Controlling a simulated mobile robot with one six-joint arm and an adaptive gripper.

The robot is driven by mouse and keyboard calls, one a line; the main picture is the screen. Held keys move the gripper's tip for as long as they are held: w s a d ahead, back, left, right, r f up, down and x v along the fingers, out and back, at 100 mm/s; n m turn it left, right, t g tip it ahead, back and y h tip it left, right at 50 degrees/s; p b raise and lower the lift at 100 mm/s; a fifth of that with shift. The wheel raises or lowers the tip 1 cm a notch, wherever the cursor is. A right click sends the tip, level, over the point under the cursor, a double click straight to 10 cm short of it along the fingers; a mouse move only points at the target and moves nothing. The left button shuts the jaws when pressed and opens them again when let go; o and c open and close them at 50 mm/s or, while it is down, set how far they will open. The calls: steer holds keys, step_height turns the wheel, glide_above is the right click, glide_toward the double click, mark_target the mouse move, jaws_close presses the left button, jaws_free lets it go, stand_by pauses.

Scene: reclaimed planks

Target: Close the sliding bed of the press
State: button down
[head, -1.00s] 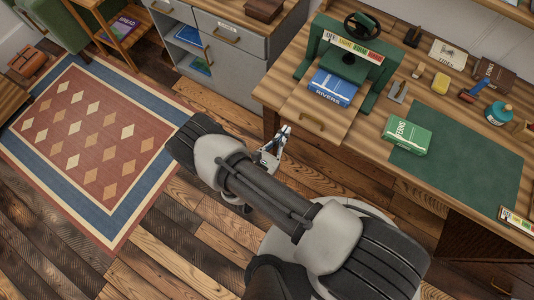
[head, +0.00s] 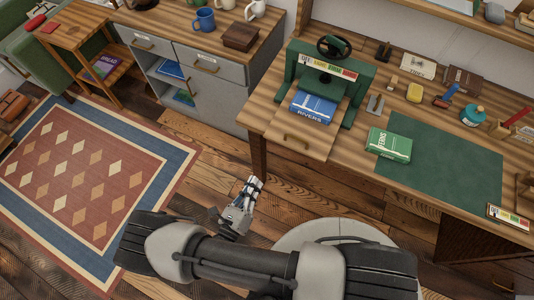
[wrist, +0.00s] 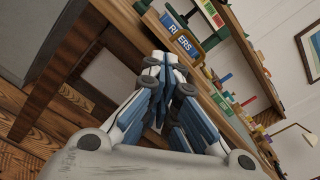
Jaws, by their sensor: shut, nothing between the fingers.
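The green press (head: 361,78) with a dark handwheel stands on the wooden desk. Its wooden sliding bed (head: 290,147) is pulled out toward the front, reaching past the desk's front edge, with a brass-coloured handle on its front. A blue book marked RIVERS (head: 313,107) lies on the bed, partly under the press; it also shows in the wrist view (wrist: 178,38). My gripper (head: 254,184) is shut and empty, in front of the desk, below and left of the bed and apart from it. In the wrist view its closed fingers (wrist: 168,68) point toward the desk.
A green book (head: 389,145) lies on the green mat (head: 450,160), right of the bed. Small tools, a yellow block and a teal pot stand behind. A grey drawer cabinet (head: 215,85) stands left of the desk. The floor in front is clear, with a rug at left.

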steer(key=w+d+n+b, duration=0.1)
steer(key=w+d+n, duration=0.1)
steer(key=w+n, duration=0.3)
steer(key=w+d+n+b, duration=0.1)
steer(key=w+d+n, duration=0.1)
steer(key=w+n, duration=0.4)
steer(key=w+r, duration=0.1)
steer(key=w, duration=0.1)
steer(key=shift+w+d, duration=0.3)
steer(key=shift+w, duration=0.05)
